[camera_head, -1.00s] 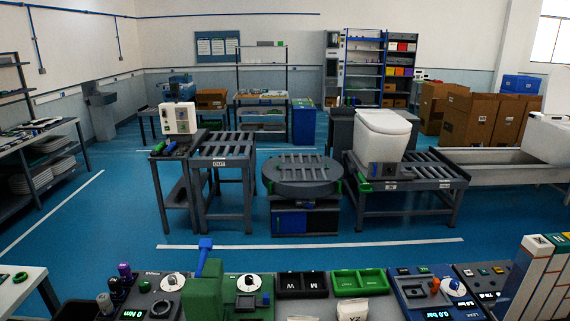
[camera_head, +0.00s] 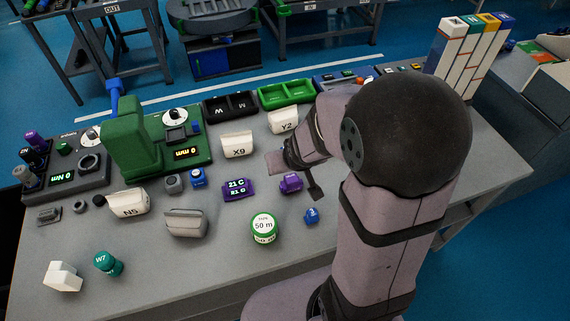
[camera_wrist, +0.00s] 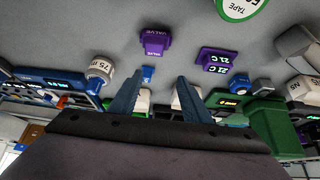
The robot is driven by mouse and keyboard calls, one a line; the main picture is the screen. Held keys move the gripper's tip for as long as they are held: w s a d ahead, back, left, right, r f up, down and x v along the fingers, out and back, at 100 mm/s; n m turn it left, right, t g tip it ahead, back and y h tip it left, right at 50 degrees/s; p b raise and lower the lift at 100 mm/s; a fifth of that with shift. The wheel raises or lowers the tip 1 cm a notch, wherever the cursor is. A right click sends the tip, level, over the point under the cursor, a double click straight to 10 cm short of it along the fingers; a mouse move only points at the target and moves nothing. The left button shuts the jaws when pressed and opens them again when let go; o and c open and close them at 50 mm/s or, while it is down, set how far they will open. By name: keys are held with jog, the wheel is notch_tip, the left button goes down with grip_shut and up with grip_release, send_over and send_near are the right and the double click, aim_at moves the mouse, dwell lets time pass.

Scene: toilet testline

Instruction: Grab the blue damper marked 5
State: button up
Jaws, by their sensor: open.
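A small blue piece (camera_head: 311,215) with a white mark I cannot read lies near the front of the bench in the head view, right of the green-and-white tape roll (camera_head: 264,228). In the wrist view another small blue piece (camera_wrist: 148,73) shows just past the purple valve (camera_wrist: 155,40), between the fingers' lines of sight; its mark is unreadable. I cannot tell which is the damper marked 5. My gripper (camera_head: 295,177) is open and empty above the bench near the purple valve (camera_head: 290,183). Its two fingers (camera_wrist: 158,90) are apart in the wrist view.
A blue knobbed block (camera_head: 198,178), a purple 21 C display (camera_head: 238,189), and white packs X9 (camera_head: 237,145) and Y2 (camera_head: 283,121) stand around. A green press (camera_head: 130,140) rises at left. A 75 m roll (camera_wrist: 100,68) shows in the wrist view.

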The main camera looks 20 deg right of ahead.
jog(key=w+d+f+t+b, duration=0.2)
jog(key=w+t+b, duration=0.2)
jog(key=w, duration=0.3)
jog(key=w+d+f+t+b, duration=0.2)
jog(key=w+f+t+b, duration=0.15)
jog(key=w+b, duration=0.2)
jog(key=shift+h, duration=0.4)
jog(key=shift+w+f+p, duration=0.2)
jog(key=shift+w+f, duration=0.05)
jog(key=shift+f, duration=1.15)
jog(key=shift+w+f+p, duration=0.2)
jog(key=shift+f, duration=1.2)
jog(key=shift+w+f, duration=0.2)
jog(key=shift+f, duration=0.15)
jog(key=shift+x, duration=1.3)
jog(key=shift+r, duration=0.1)
grip_shut()
